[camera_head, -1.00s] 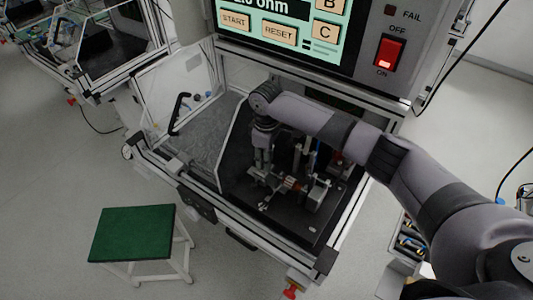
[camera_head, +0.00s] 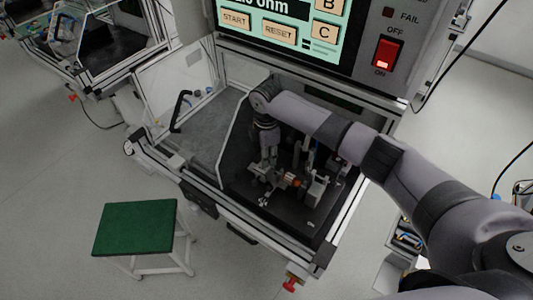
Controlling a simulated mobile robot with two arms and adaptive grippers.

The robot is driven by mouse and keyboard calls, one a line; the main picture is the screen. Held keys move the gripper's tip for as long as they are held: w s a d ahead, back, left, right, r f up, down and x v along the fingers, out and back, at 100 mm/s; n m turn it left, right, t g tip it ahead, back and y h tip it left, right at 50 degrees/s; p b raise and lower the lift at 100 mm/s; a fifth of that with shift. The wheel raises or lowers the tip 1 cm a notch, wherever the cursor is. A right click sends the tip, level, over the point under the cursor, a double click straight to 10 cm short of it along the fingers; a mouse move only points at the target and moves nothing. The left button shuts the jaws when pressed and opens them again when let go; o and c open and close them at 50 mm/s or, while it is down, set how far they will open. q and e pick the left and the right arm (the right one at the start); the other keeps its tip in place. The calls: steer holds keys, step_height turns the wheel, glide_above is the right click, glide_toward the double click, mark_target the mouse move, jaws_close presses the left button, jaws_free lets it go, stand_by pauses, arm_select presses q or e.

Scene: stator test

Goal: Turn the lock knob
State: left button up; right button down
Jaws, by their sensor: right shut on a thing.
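My right arm comes in from the right, and my right gripper (camera_head: 267,162) points down inside the tester bay. It is shut on the lock knob at the left end of the fixture; the knob itself is small and mostly hidden by the fingers. The fixture (camera_head: 318,192) has grey metal blocks and a copper-orange part (camera_head: 292,181) to the right of the gripper, on a black base plate (camera_head: 290,219). My left gripper is not in view.
A clear hinged cover with a black handle (camera_head: 181,111) stands open at the left of the bay. Above is a panel with a lit red switch (camera_head: 387,54). A green stool (camera_head: 135,228) stands on the floor at front left.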

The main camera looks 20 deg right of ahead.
stand_by(0.4)
steer(key=c, duration=1.3)
jaws_free()
step_height(320, 180, up, 12)
steer(key=shift+r, duration=0.1)
